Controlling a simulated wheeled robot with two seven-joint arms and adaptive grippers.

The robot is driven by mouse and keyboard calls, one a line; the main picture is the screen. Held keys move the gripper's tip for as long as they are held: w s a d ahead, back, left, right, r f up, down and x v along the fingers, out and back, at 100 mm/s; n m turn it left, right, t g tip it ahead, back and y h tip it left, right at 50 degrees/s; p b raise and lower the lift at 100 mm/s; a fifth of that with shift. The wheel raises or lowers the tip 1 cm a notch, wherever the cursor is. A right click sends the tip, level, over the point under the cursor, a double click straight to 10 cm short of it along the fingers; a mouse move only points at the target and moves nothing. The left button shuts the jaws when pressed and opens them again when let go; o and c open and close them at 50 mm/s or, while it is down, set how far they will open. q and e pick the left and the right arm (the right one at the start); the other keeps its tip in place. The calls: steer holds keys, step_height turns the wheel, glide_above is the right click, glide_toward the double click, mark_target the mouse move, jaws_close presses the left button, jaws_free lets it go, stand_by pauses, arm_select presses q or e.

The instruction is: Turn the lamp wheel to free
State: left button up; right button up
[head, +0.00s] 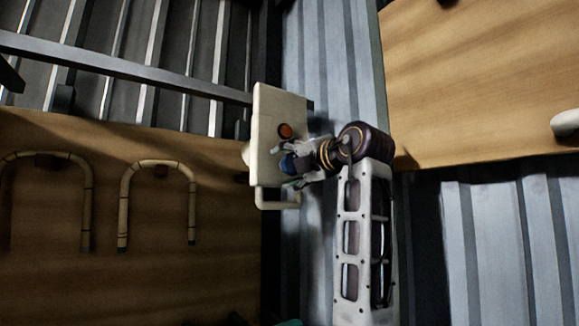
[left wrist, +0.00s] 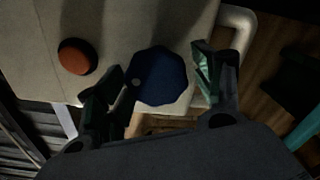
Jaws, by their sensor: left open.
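The lamp wheel is a dark blue, many-sided knob (left wrist: 158,76) with a small pale dot near its left edge. It sits on a cream-coloured box (head: 268,104), and the knob also shows partly in the head view (head: 287,164). An orange-red button (left wrist: 77,56) is on the same face. My left gripper (left wrist: 150,82) is open, with one finger on each side of the blue knob. I cannot tell whether the fingers touch it. In the head view the left gripper (head: 287,163) partly hides the knob. My right gripper is not in view.
A cream handle loop (head: 278,204) sticks out from the box. A wooden board (head: 60,210) with bent rattan pieces (head: 158,165) is at the left. Another wooden surface (head: 490,80) is at the upper right. A metal bar (head: 130,68) runs toward the box.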

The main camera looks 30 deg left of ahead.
arm_select(q)
steer(key=v, duration=1.2)
stand_by(0.3)
steer(key=shift+f, duration=0.1)
stand_by(0.6)
